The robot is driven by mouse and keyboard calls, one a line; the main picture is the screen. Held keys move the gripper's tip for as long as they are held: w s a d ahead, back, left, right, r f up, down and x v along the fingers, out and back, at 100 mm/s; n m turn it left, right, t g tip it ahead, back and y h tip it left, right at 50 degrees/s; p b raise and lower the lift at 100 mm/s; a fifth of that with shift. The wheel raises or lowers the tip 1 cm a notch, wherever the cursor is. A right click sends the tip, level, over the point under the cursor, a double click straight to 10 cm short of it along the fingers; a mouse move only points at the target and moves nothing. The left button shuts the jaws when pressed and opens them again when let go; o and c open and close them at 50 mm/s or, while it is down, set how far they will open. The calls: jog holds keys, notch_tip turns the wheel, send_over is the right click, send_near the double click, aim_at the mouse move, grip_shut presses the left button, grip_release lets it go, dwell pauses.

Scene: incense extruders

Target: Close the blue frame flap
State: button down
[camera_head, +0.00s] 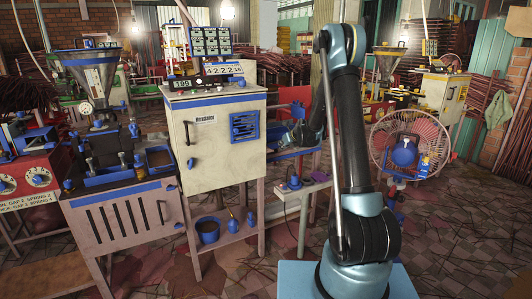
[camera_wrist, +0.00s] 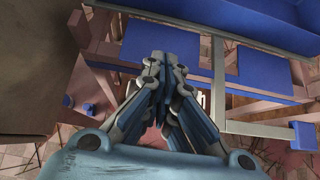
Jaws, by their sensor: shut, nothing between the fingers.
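My gripper (camera_wrist: 175,58) points away from the wrist camera with its fingers together and nothing between them. In the head view my gripper (camera_head: 297,135) is small and dark, just right of the white cabinet and partly behind my arm. A blue frame (camera_head: 283,155) runs there beside the cabinet, close to the gripper. In the wrist view, blue panels (camera_wrist: 258,75) and a long blue channel (camera_wrist: 240,12) lie around and beyond the fingertips. I cannot tell which blue piece is the flap, or whether the fingers touch it.
The white cabinet (camera_head: 215,150) with a blue vent stands left of the gripper. A large fan (camera_head: 408,148) stands to the right. A blue pot (camera_head: 208,230) sits on the shelf under the cabinet.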

jog(key=shift+s+a, duration=0.15)
jog(key=shift+a, duration=0.7)
dwell(0.5)
